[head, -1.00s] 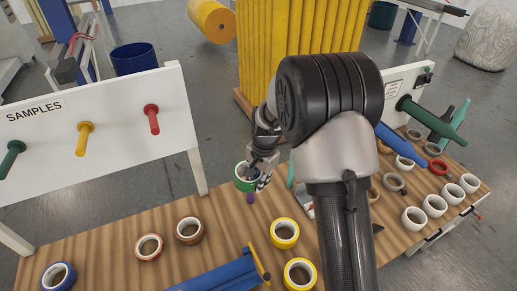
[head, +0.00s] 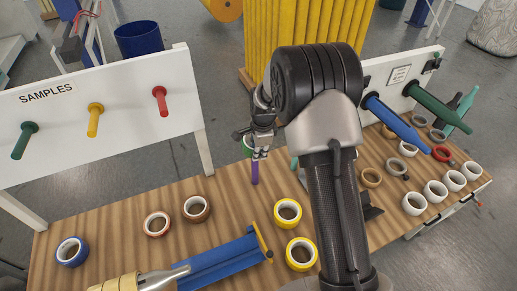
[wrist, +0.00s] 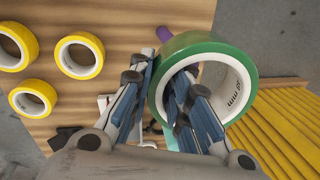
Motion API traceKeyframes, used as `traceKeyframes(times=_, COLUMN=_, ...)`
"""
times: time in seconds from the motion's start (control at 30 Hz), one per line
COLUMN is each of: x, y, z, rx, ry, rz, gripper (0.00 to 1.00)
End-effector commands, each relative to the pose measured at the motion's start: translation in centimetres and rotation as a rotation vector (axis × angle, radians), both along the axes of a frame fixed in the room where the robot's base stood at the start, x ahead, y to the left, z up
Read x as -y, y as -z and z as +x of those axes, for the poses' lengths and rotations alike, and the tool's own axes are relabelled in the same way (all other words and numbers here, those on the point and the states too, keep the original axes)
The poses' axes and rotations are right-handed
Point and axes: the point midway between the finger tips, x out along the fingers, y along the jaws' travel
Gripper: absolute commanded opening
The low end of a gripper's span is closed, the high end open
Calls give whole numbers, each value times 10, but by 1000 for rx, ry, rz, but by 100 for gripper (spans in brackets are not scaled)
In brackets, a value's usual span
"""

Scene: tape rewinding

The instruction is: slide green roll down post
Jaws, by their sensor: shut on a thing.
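The green roll (head: 246,146) is in my gripper (head: 262,152), partly hidden behind it in the head view. In the wrist view the green roll (wrist: 190,48) faces me tilted, with a white core. My gripper (wrist: 168,75) is shut on its wall, one finger outside and one inside the ring. The purple post (head: 255,173) stands upright on the table just below the gripper and roll. Its purple part also shows beside the roll's rim in the wrist view (wrist: 163,33). I cannot tell whether the post's top is inside the ring.
Yellow rolls (head: 288,212), brown rolls and a blue roll (head: 72,251) lie on the wooden table (head: 105,218). A blue tool (head: 225,262) lies at the front. A white SAMPLES board (head: 70,130) with pegs stands left. White rolls and another pegged board are right.

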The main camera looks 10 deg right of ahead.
Motion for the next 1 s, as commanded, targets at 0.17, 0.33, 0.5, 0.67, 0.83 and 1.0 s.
traceKeyframes(times=0.17, x=0, y=21, z=0, rx=1, ry=0, rz=0, gripper=0)
traceKeyframes(times=0.33, x=0, y=38, z=0, rx=1, ry=0, rz=0, gripper=0)
traceKeyframes(times=0.5, x=0, y=55, z=0, rx=0, ry=0, rz=0, gripper=0)
traceKeyframes(times=0.67, x=0, y=71, z=0, rx=1, ry=0, rz=0, gripper=0)
traceKeyframes(times=0.83, x=0, y=88, z=0, rx=1, ry=0, rz=0, gripper=0)
traceKeyframes(times=1.0, x=0, y=104, z=0, rx=1, ry=0, rz=0, gripper=0)
